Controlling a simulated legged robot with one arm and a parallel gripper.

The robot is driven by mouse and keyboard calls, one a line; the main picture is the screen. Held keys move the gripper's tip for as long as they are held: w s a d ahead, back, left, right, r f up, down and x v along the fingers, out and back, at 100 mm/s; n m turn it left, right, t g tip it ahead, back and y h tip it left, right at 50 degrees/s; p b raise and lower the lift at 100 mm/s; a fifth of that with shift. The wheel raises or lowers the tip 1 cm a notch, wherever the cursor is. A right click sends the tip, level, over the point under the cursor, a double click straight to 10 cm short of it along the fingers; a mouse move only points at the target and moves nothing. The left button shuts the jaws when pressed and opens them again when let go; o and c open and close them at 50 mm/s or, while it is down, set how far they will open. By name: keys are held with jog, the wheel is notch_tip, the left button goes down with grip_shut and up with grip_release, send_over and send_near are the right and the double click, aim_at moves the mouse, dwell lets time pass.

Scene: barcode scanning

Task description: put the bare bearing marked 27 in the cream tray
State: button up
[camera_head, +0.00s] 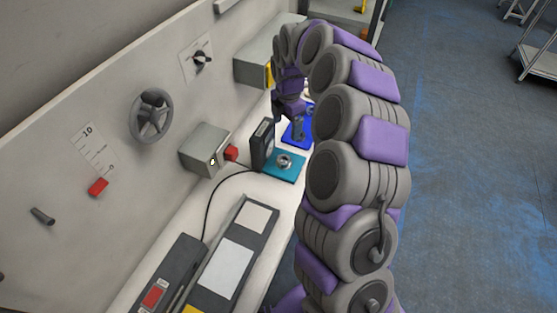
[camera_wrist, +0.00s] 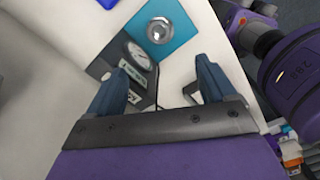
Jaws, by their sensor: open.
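A round metal bearing (camera_wrist: 159,30) rests on a teal pad (camera_wrist: 181,20), apart from my gripper. It also shows on the teal pad in the head view (camera_head: 285,160). No number can be read on it. My gripper (camera_wrist: 162,68) is open, with nothing between its two blue-grey fingers; the bearing lies beyond the fingertips in the wrist view. In the head view my gripper (camera_head: 294,117) hangs over the bench near a blue pad (camera_head: 290,138), farther back than the teal pad. I cannot make out a cream tray in either view.
A dark device with a round dial (camera_wrist: 138,56) stands beside the teal pad. A grey box with a red button (camera_head: 205,149) is left of it. Dark panels (camera_head: 238,255) lie on the near bench. My arm hides the bench's right side.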

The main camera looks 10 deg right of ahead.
notch_tip(320, 180, down, 5)
jog(key=d, duration=0.3)
jog(key=b, duration=0.2)
send_over(284, 159)
jog(key=a, duration=0.2)
jog(key=f, duration=0.5)
jog(key=shift+s+f, duration=0.35)
jog(key=shift+s, duration=0.05)
jog(key=d+f, duration=0.2)
jog(key=f, duration=0.1)
jog(key=shift+w+d, duration=0.35)
jog(key=shift+w, duration=0.05)
jog(key=f, duration=0.3)
jog(key=shift+s+a+b, duration=0.1)
jog(key=shift+a+b, duration=0.2)
jog(key=shift+b, duration=0.05)
jog(key=shift+a, duration=0.4)
jog(key=shift+d, duration=0.4)
jog(key=c, duration=0.7)
jog(key=shift+a+r, duration=0.15)
jog(key=c, duration=0.6)
